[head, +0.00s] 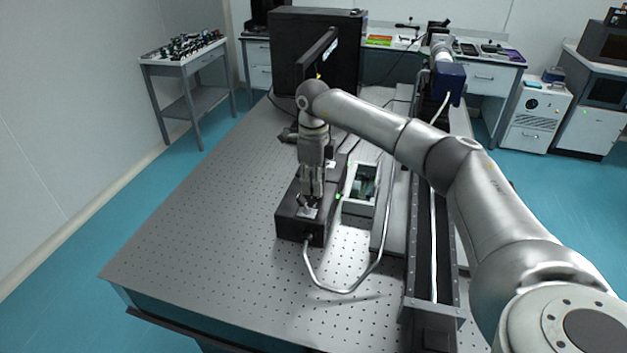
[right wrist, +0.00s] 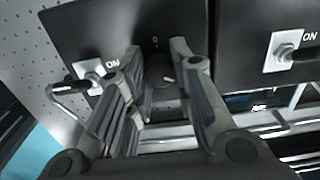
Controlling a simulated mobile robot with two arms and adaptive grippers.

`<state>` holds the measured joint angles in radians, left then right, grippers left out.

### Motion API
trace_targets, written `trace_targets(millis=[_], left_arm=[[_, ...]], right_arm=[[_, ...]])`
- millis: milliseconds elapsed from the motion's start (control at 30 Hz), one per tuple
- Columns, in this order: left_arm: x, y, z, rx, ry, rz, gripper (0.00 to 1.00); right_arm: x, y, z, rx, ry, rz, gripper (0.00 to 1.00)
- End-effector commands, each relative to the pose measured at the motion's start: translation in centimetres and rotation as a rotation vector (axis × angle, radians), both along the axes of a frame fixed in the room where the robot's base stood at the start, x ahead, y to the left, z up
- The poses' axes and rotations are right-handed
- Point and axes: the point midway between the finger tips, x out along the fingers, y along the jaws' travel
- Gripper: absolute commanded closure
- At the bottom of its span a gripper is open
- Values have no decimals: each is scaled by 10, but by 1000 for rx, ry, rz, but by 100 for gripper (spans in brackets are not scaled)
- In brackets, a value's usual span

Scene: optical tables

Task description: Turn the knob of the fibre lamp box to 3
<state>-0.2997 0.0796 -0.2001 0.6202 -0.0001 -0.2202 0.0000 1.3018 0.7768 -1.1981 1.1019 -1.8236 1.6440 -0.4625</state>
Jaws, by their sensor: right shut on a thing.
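The fibre lamp box (head: 289,225) is a black box on the perforated table, with a silver light guide (head: 346,291) coming from its near end. In the right wrist view the box's black top (right wrist: 95,30) shows a switch (right wrist: 92,70) marked ON and a printed 0. My right gripper (head: 312,199) points down onto the box top. In the wrist view the right gripper's fingers (right wrist: 165,85) are shut on the dark knob (right wrist: 161,70), one on each side. The fingers partly hide the dial, and I cannot read the knob's setting. My left gripper is not in view.
An open-topped white box (head: 361,187) stands to the right, near a long dark rail (head: 421,240). A monitor (head: 318,52) stands behind. The table's left part is clear.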

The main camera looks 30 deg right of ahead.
Motion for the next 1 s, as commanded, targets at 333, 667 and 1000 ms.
trace_targets(millis=[333,667,1000], left_arm=[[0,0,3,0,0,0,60],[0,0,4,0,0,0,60],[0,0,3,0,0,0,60]], right_arm=[[1,-1,1,-1,-4,-184,100],[1,-1,1,0,-4,-234,100],[1,-1,1,0,-4,-234,76]])
